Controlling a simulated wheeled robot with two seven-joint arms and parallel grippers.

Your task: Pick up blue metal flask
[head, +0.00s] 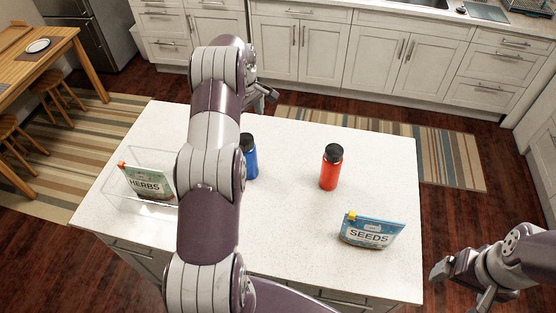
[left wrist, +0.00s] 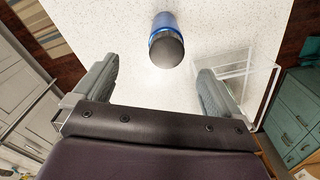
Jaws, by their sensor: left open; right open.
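The blue metal flask (head: 251,161) with a black cap stands upright on the white island top, partly hidden by my left arm in the head view. In the left wrist view the flask (left wrist: 164,28) shows from above, ahead of the open fingers and apart from them. My left gripper (head: 266,92) is open and empty beyond the island's far edge in the head view; its fingers also show in the left wrist view (left wrist: 160,88). My right gripper (head: 457,286) is open and empty, off the island's right side.
A red flask (head: 331,168) stands to the right of the blue one. A blue SEEDS pouch (head: 370,232) stands near the front right. A clear bin (head: 152,208) holding a HERBS pouch (head: 149,184) is at the left. The island top (head: 290,220) is clear between them.

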